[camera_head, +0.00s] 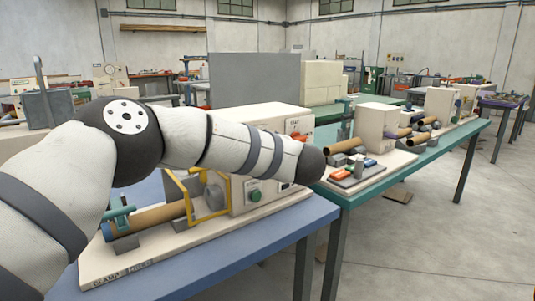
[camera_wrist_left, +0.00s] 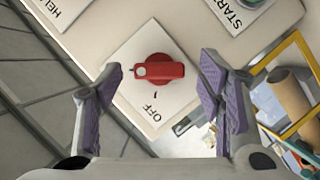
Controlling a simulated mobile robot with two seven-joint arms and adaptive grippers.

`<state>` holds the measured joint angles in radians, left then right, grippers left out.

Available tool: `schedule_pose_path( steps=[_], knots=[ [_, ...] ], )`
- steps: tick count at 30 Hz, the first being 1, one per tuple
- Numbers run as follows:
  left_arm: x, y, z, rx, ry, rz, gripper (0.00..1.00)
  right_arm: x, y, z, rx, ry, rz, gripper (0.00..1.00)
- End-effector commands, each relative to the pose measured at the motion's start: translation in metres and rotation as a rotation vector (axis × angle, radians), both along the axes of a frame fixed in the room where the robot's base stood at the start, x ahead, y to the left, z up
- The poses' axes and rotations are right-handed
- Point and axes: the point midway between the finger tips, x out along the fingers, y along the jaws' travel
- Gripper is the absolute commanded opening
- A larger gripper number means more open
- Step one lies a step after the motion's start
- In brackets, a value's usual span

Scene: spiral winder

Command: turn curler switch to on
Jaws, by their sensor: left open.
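The curler switch (camera_wrist_left: 160,70) is a red rotary knob on a white square plate (camera_wrist_left: 150,101) in the left wrist view. The word OFF is printed on the plate near its lower corner; no ON label is visible. The knob's bar lies roughly level across the picture. My left gripper (camera_wrist_left: 162,74) is open, with one purple-padded finger on each side of the knob and visible space between pads and knob. In the head view my left arm crosses in front of the cream machine (camera_head: 265,118) and hides the gripper. My right gripper is in neither view.
A START label (camera_wrist_left: 229,14) lies above right of the switch. A brown tube (camera_wrist_left: 291,98) and yellow frame (camera_wrist_left: 287,55) are at right; both also show below my arm in the head view. The blue table (camera_head: 240,252) adjoins a green table (camera_head: 400,167).

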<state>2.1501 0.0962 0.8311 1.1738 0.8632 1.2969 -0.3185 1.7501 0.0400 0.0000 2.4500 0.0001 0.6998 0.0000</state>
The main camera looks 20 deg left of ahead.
Motion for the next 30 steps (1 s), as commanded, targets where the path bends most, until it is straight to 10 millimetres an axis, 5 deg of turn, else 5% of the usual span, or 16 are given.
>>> schedule_pose_path(
  steps=[10,23,26,30],
  knots=[
    [-0.069,-0.048,0.024,0.003,-0.003,-0.004,0.62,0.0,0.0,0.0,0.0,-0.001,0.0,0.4],
    [-0.082,-0.057,0.026,0.003,-0.001,-0.002,0.62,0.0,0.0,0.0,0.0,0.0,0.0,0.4],
    [-0.082,-0.059,-0.003,0.052,0.037,-0.062,0.62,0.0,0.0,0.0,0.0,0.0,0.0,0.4],
    [-0.102,-0.065,-0.12,0.203,0.22,-0.323,0.62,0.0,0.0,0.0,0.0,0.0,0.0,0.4]
  ],
)
